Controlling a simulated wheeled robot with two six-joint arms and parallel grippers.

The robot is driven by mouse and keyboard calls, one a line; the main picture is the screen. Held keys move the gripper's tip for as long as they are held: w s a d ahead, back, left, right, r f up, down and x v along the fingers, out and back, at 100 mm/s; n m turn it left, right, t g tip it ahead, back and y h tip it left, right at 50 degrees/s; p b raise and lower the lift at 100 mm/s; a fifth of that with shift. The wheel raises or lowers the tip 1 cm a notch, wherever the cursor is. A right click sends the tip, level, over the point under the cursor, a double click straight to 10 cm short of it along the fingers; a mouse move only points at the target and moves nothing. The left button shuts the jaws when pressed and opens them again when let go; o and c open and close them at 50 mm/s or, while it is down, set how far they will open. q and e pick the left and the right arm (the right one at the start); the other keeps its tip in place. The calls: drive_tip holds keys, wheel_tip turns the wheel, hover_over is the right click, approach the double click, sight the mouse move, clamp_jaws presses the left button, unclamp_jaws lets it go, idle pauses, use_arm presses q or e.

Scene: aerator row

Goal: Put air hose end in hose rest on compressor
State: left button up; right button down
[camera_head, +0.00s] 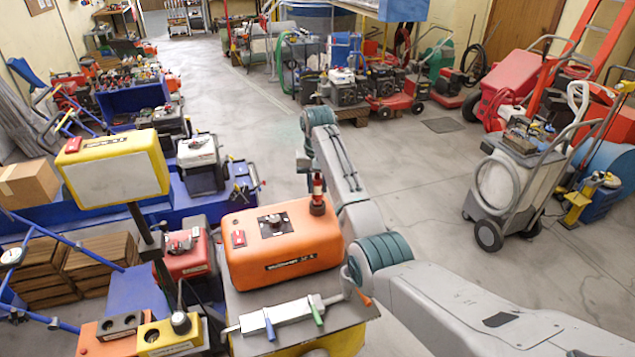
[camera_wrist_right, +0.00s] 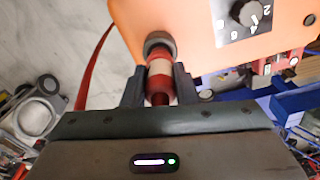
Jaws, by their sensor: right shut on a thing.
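The orange compressor (camera_head: 283,245) stands on a cart at lower centre; its orange side and numbered dial also show in the right wrist view (camera_wrist_right: 205,20). The dark round hose rest (camera_head: 319,206) is at its top right corner and shows as a dark ring in the wrist view (camera_wrist_right: 157,38). The red air hose end with a pale band (camera_wrist_right: 160,72) is between the fingers of my right gripper (camera_wrist_right: 159,88), which is shut on it. The hose end (camera_head: 318,186) is upright, its tip at the ring; how deep it sits cannot be told. My left gripper is out of view.
A silver tool with green and blue handles (camera_head: 285,317) lies on the cart in front of the compressor. A yellow-framed panel (camera_head: 115,170) on a post stands at left. A red hose (camera_wrist_right: 92,70) hangs beside the compressor. Open floor (camera_head: 430,200) lies to the right.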

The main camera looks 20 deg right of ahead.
drive_tip(key=shift+f, duration=1.25)
drive_tip(key=c, duration=1.1)
unclamp_jaws()
